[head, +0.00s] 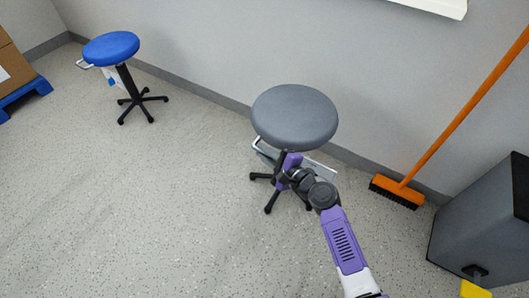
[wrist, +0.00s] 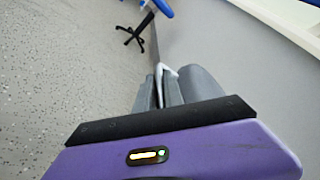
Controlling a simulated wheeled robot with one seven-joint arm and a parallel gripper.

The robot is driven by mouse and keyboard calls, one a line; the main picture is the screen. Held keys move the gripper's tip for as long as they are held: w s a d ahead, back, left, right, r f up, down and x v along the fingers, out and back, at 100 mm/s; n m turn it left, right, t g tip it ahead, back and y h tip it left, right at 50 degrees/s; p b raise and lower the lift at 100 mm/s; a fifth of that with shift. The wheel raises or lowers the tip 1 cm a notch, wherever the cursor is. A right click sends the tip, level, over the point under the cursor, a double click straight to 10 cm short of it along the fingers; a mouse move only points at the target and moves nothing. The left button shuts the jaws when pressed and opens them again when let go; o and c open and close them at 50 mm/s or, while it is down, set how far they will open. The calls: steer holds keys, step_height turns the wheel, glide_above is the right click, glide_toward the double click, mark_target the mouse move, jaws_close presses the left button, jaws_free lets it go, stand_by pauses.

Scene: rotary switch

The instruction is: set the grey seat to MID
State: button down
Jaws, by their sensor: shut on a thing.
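The grey seat (head: 295,115) is a round stool top on a dark column with a black wheeled base (head: 272,206). A pale metal lever (head: 257,146) sticks out below its left side. A light panel (head: 322,170) shows under the seat, partly hidden by my arm; I cannot read any marks on it. My gripper (head: 283,163) is under the seat's front edge, shut on the lever. In the wrist view the pale lever (wrist: 166,70) shows at the grey fingers of my gripper (wrist: 172,88). The exact grip and the lever's inner end are hidden.
A blue stool (head: 111,48) with its own lever stands at the back left. An orange broom (head: 445,130) leans on the wall at right, near a dark grey cabinet (head: 480,220). Boxes on a blue pallet (head: 25,92) are far left. The floor at left is clear.

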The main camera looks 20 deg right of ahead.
steer(key=shift+r, duration=0.65)
steer(key=shift+f, duration=0.1)
steer(key=c, duration=1.5)
jaws_free()
steer(key=shift+o, duration=0.2)
steer(key=p+v, duration=0.2)
steer(key=v, duration=0.5)
steer(key=shift+s, duration=0.35)
steer(key=shift+d, duration=0.1)
